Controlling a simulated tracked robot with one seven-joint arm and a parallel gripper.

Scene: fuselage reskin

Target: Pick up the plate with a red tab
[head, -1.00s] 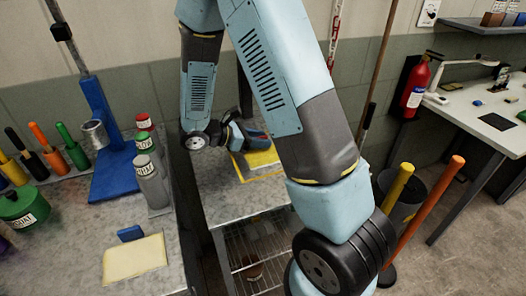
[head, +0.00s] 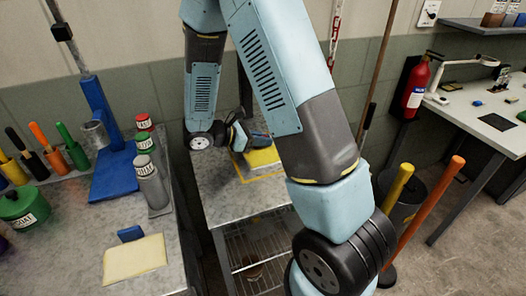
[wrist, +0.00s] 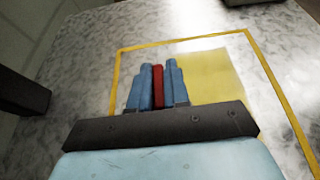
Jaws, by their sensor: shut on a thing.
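The plate is a pale yellow sheet (wrist: 218,78) in the wrist view, lying within a yellow outlined square on a grey metal bench. Its red tab (wrist: 158,88) stands between the blue fingers of my gripper (wrist: 158,70), which are shut on it from both sides. In the head view the plate (head: 262,158) shows partly, behind my forearm, and my gripper (head: 250,138) is at its far left part. The tab is hidden there by the fingers. The plate appears to rest on the bench; any gap below it cannot be told.
A second pale yellow plate (head: 133,262) with a blue tab (head: 130,233) lies on the left bench. Cans (head: 150,180), a blue stand (head: 112,172) and coloured-handled tools (head: 52,160) stand there. A bin (head: 402,200) with yellow and orange poles is right of the middle bench.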

